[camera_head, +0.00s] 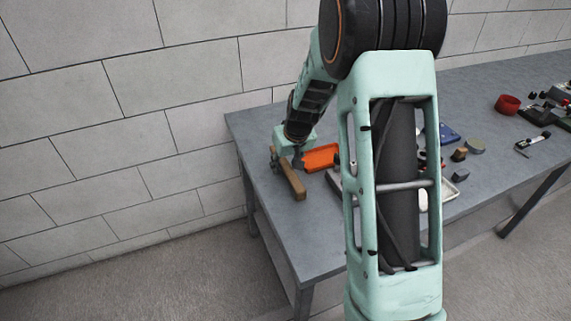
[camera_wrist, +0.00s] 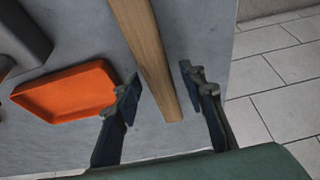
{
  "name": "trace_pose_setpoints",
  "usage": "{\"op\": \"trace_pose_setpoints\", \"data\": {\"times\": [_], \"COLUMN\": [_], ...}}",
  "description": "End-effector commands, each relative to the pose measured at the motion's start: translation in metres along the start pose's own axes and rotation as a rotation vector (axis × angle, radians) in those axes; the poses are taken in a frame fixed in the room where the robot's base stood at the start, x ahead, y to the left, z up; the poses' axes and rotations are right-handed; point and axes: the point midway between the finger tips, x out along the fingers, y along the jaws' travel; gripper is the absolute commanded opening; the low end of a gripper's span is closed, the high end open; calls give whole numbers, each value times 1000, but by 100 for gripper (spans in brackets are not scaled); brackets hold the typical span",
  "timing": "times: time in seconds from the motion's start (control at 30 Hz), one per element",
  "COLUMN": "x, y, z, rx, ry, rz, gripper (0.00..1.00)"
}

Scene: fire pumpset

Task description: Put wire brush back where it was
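The wire brush shows as a long wooden bar (camera_head: 293,178) near the left end of the grey table; its bristles are not visible. In the wrist view the wooden bar (camera_wrist: 150,55) runs from the top edge down between my fingers, with its end in view. My gripper (camera_wrist: 160,85) is open, with one finger on each side of the bar and a visible gap at least on the right. In the head view my gripper (camera_head: 284,160) is low at the bar, partly hidden by my wrist. I cannot tell whether the bar rests on the table.
An orange tray (camera_head: 321,157) lies just right of the bar, and it also shows left of my fingers in the wrist view (camera_wrist: 68,92). The table's edge (camera_wrist: 232,55) is close on the right there. A red round container (camera_head: 508,105) and other small items stand farther right.

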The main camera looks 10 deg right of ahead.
Motion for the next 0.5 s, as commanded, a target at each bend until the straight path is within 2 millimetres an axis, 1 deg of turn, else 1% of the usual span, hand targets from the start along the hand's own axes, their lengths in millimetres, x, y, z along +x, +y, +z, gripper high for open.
{"op": "trace_pose_setpoints", "data": {"times": [0.03,0.17,0.3,0.5], "x": [-9,-33,-62,-96], "y": [0,0,0,0], "z": [-2,-2,-1,-1], "rx": [0,1,0,1], "ry": [5,6,6,4], "rz": [1,2,2,1], "gripper": [38,38,38,38]}}
